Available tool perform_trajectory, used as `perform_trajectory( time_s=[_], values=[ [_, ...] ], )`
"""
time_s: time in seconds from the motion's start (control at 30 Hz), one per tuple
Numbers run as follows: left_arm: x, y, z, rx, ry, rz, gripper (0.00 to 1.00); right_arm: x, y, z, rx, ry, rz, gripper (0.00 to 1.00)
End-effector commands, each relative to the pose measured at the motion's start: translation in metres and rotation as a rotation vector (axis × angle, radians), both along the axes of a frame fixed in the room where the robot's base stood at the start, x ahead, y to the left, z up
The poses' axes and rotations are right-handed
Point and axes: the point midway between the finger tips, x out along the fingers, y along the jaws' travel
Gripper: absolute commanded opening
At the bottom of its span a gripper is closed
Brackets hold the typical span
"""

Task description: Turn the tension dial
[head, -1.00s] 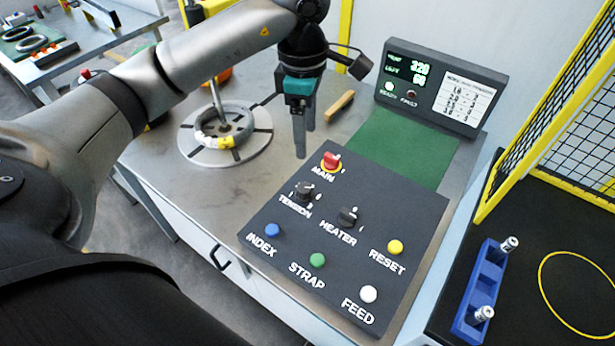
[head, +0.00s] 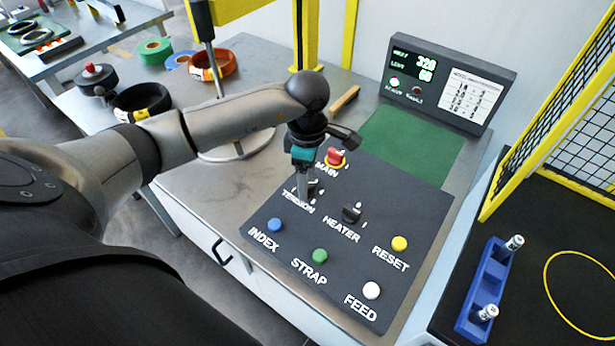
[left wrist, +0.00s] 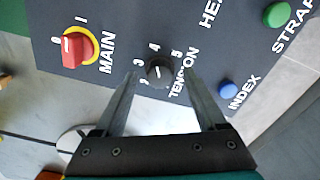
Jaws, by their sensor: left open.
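The tension dial (left wrist: 159,71) is a black knob with numbers around it, on the dark control panel (head: 405,215). In the left wrist view it lies between the two spread fingers of my left gripper (left wrist: 160,85), which is open. In the head view the left gripper (head: 303,190) points down over the tension dial (head: 313,188) and partly hides it. I cannot tell whether the fingers touch the dial. My right gripper is not in view.
Near the dial are the red main switch (head: 334,157), the black heater knob (head: 351,212) and the blue index button (head: 274,225). A display box (head: 447,82) stands behind the green mat (head: 412,145). A blue rack (head: 482,290) stands at right.

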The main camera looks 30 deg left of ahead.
Motion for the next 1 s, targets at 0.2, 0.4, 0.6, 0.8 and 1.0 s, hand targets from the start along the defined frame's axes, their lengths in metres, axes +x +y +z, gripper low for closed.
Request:
perform_trajectory(
  time_s=[0.2,0.4,0.6,0.8,1.0],
  values=[
    [0.0,-0.0001,-0.0022,0.0,0.0,0.0,0.73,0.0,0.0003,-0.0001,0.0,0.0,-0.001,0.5],
    [0.0,-0.0002,-0.0019,-0.001,0.0,0.0,0.6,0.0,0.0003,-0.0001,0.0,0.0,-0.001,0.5],
    [0.0,-0.0003,-0.0018,-0.001,0.0,0.0,0.37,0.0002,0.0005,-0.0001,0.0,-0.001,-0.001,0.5],
    [0.0,-0.0003,-0.0017,-0.001,0.0,0.0,0.15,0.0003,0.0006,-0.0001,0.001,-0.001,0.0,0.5],
    [0.0,-0.0003,-0.0016,-0.001,0.0,0.0,0.0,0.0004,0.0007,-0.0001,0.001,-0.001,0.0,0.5]
  ],
)
